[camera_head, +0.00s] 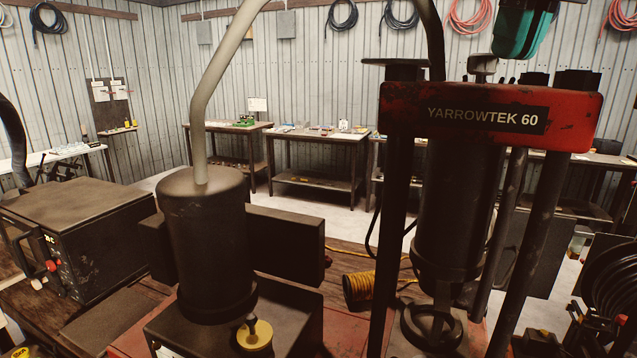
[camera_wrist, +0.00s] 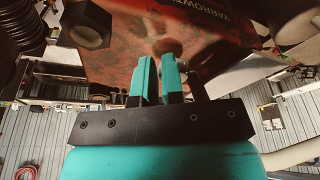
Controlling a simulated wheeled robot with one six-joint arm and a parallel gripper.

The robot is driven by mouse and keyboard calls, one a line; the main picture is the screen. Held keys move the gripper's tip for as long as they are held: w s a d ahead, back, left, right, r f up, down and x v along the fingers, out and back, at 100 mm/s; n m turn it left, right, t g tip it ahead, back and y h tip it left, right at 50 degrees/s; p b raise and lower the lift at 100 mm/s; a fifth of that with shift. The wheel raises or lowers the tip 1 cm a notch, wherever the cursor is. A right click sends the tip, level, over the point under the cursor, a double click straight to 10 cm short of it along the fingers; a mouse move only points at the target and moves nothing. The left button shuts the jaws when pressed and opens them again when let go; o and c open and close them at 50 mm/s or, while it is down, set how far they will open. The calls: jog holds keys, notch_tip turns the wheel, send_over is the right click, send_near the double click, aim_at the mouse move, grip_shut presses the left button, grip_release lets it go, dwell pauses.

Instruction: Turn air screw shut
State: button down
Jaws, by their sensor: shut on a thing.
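The red press head (camera_head: 570,115) labelled YARROWTEK 60 stands at the right in the head view; its red top also fills the upper part of the wrist view (camera_wrist: 120,45). My teal gripper comes down at the top right of the head view, its fingertips not clearly seen there. In the wrist view my gripper (camera_wrist: 158,62) has its two teal fingers at the press head, with a narrow gap between them. It is shut on the air screw (camera_wrist: 168,47), a small rounded brownish piece at the fingertips, mostly hidden by them.
A grey knob (camera_head: 483,65) stands on the press head near my gripper. A dark cylinder (camera_head: 205,245) with a bent pipe (camera_head: 210,85) stands left of the press. A yellow cap (camera_head: 255,334) sits before it. Work tables (camera_head: 320,138) line the back wall.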

jog(key=shift+d+f, duration=0.25)
jog(key=shift+f, duration=0.1)
dwell(0.4)
jog(key=shift+r+p, duration=0.2)
jog(key=shift+p, duration=0.15)
jog(key=p+v, duration=0.2)
jog(key=v, duration=0.1)
jog(key=w+p+v, duration=0.1)
jog(key=p+v, duration=0.1)
jog(key=p, duration=0.1)
jog(key=shift+r, duration=0.55)
